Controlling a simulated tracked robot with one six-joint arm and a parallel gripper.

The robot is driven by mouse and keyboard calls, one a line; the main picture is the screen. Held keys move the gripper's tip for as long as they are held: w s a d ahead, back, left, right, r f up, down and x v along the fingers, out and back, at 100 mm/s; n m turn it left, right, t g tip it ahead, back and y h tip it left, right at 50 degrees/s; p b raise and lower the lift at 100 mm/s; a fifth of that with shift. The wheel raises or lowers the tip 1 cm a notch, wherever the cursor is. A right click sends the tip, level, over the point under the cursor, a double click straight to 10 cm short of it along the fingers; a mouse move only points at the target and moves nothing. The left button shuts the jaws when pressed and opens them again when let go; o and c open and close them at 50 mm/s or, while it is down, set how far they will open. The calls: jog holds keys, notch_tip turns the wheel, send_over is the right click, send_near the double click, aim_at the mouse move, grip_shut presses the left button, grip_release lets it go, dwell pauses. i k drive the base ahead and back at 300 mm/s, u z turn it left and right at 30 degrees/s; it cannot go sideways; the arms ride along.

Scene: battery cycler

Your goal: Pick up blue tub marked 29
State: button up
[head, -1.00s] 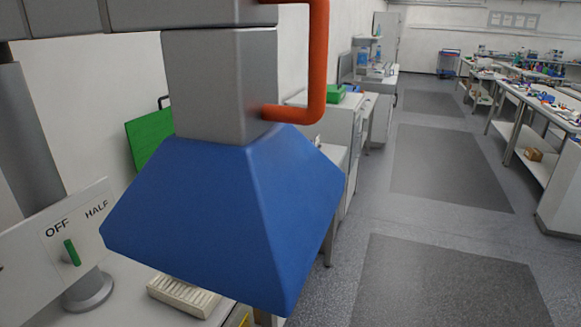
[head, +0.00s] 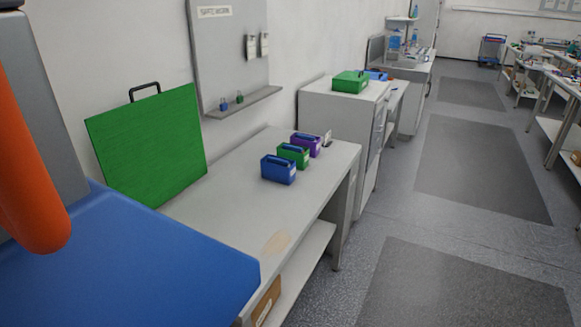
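A small blue tub (head: 278,170) stands upright near the middle of the grey-white workbench, the nearest of three tubs in a row. It has a small pale label on its front, too small to read, so I cannot tell whether it says 29. A green tub (head: 293,156) stands just behind it, and a purple tub (head: 306,144) is behind that. My gripper is not in view.
A large blue hood (head: 130,265) with an orange handle (head: 25,170) fills the lower left, very close. A green board (head: 150,145) leans at the wall behind the workbench (head: 225,210). Open floor (head: 360,240) lies to the right.

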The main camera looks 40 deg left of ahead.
aim_at(276, 173)
jog(key=i, duration=1.95)
jog(key=u, duration=3.5)
